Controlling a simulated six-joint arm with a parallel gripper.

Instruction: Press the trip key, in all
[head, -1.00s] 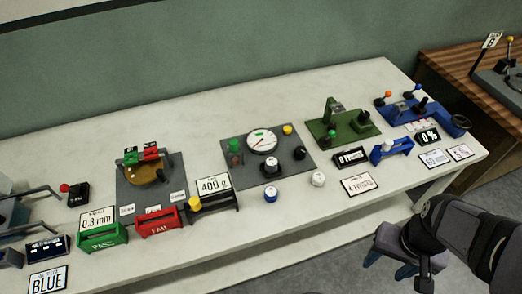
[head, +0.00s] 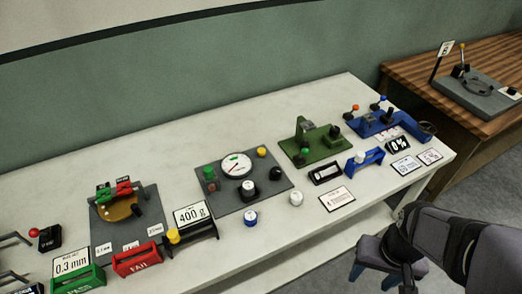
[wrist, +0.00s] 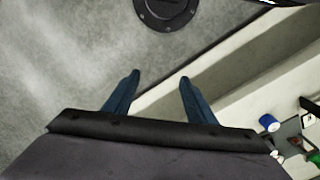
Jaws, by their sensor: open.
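No part in view is legibly labelled as a trip key, so I cannot tell which it is. The bench holds several small stations: a grey plate (head: 215,203) with a round white dial (head: 236,164) and coloured knobs, a green fixture (head: 321,152), a blue fixture (head: 367,128) with small levers, and a grey station with red and green tabs (head: 123,187). My gripper (head: 372,275) hangs off the bench's front edge at lower right, open and empty. In the wrist view my gripper (wrist: 158,78) has its two blue fingers apart above the floor, touching nothing.
The white bench (head: 300,108) has free room along its back. Red (head: 137,259) and green (head: 78,281) trays stand near its front edge. A wooden table (head: 425,95) with a grey device (head: 480,95) stands at right. A dark round disc (wrist: 167,12) shows in the wrist view.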

